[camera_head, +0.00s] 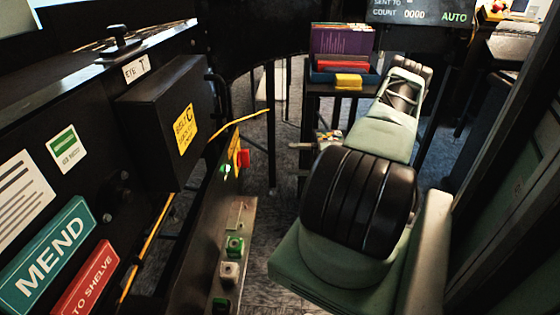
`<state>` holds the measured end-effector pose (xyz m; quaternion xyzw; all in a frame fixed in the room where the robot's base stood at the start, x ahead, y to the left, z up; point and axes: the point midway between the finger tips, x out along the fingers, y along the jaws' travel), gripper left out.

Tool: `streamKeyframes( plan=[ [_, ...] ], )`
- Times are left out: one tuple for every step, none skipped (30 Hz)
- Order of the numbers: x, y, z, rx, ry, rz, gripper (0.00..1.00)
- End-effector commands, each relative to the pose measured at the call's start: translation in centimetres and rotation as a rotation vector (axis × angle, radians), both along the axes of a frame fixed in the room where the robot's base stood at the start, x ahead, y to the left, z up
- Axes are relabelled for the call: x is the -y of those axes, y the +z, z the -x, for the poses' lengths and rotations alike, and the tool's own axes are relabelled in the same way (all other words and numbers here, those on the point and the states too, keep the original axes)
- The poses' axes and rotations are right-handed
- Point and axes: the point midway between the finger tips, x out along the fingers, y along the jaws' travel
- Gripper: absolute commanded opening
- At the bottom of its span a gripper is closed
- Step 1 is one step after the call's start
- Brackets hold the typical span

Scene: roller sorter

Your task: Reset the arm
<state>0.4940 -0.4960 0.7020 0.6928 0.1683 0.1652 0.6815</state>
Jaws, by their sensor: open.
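My arm (385,180), pale green with a large black ribbed joint, stands at the right of the centre and reaches away from me. It narrows to a pale frame with a dark inset at its far upper end. I cannot make out gripper fingers; my gripper seems hidden behind the arm or outside the picture. I see nothing held.
A black sorter (110,150) with a teal MEND sign (47,256) and a red sign (84,283) fills the left. Push buttons (235,247) line its lower edge. Books (343,40) and a yellow block (348,81) sit behind my arm. A dark post stands at right.

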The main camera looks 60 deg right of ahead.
Motion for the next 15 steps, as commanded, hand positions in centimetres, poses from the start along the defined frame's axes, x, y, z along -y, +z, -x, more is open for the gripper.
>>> streamKeyframes(
  plan=[
    [0.3, -0.1, 0.6, -0.001, -0.001, 0.002, 0.85],
    [0.5, -0.1, 0.9, -0.001, -0.001, 0.002, 0.85],
    [0.6, 0.0, 1.1, 0.0, 0.0, 0.001, 0.85],
    [0.7, 0.0, 1.3, 0.0, 0.0, 0.001, 0.85],
    [0.7, 0.0, 1.4, 0.0, 0.0, 0.001, 0.85],
    [0.8, 0.0, 1.6, 0.0, 0.0, 0.001, 0.85],
    [0.8, 0.0, 1.6, 0.0, 0.001, 0.001, 0.85],
    [0.8, 0.0, 1.7, 0.0, 0.001, 0.001, 0.85],
    [0.8, 0.0, 1.7, 0.0, 0.001, 0.0, 0.85],
    [0.8, 0.0, 1.7, 0.0, 0.001, 0.0, 0.85],
    [0.8, 0.0, 1.7, 0.0, 0.001, 0.0, 0.85],
    [0.8, 0.0, 1.7, 0.0, 0.001, 0.0, 0.85],
    [0.8, 0.0, 1.7, 0.0, 0.001, 0.0, 0.85],
    [0.8, 0.0, 1.7, 0.0, 0.001, 0.0, 0.85],
    [0.8, 0.0, 1.7, 0.0, 0.001, 0.0, 0.85]
  ],
)
